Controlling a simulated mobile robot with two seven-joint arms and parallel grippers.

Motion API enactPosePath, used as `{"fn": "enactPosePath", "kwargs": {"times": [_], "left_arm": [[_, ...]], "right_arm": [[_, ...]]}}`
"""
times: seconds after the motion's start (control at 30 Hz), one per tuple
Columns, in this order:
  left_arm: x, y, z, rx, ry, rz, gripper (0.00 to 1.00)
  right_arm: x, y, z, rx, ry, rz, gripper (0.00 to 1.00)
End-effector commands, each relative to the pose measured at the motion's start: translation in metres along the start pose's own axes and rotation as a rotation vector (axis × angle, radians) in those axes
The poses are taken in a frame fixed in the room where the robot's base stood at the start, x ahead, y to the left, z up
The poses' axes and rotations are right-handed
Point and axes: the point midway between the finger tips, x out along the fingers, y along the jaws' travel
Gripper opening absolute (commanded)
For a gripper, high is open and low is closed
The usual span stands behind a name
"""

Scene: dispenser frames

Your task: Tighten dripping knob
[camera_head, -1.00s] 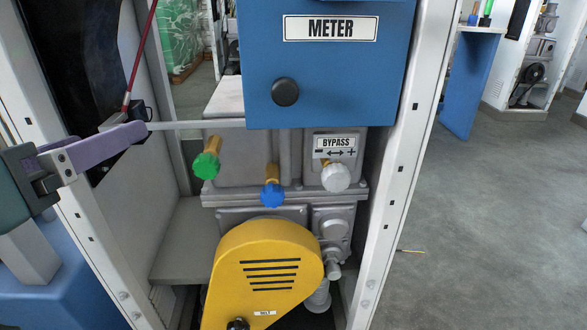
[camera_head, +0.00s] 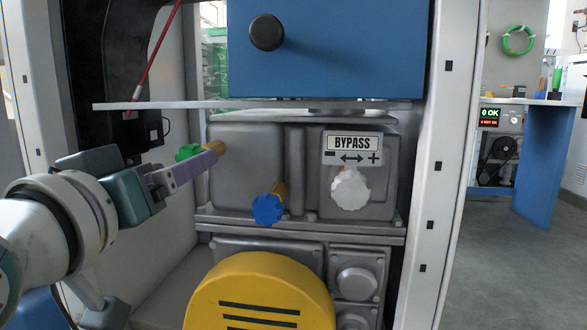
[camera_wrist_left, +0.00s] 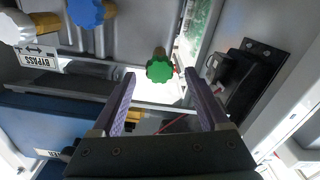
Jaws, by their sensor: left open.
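Three knobs on brass stems stick out of the grey metal housing (camera_head: 243,165): a green knob (camera_head: 187,152) at left, a blue knob (camera_head: 267,209) in the middle and a white knob (camera_head: 350,190) under the BYPASS label. My left gripper (camera_head: 208,163) is at the green knob, and its purple finger hides part of it. In the left wrist view the fingers (camera_wrist_left: 159,76) are apart, with the green knob (camera_wrist_left: 159,70) in line between the tips and not visibly touching either. The blue knob (camera_wrist_left: 86,12) shows there too. I cannot make out any drip. My right gripper is not in view.
A grey shelf plate (camera_head: 260,104) runs just above the knobs, below a blue box (camera_head: 330,50). A yellow cover (camera_head: 258,290) bulges out below. Pale frame posts (camera_head: 440,150) bound the opening. The floor at right (camera_head: 510,270) is clear.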

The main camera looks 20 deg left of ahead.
Motion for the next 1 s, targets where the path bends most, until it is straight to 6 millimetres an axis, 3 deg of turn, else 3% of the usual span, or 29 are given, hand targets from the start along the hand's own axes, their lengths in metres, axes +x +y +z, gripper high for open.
{"fn": "enactPosePath", "kwargs": {"times": [0.1,0.3,0.67,1.0], "left_arm": [[0.019,-0.001,0.002,0.001,0.003,0.0,0.78],[0.038,-0.001,0.001,0.001,0.001,0.0,0.78],[0.043,0.0,0.0,0.0,-0.001,-0.001,0.78],[0.042,0.0,0.001,0.0,-0.002,-0.001,0.42]], "right_arm": [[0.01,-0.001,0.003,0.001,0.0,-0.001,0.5],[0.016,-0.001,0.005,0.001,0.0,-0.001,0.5],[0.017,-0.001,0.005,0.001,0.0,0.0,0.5],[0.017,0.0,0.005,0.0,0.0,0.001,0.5]]}}
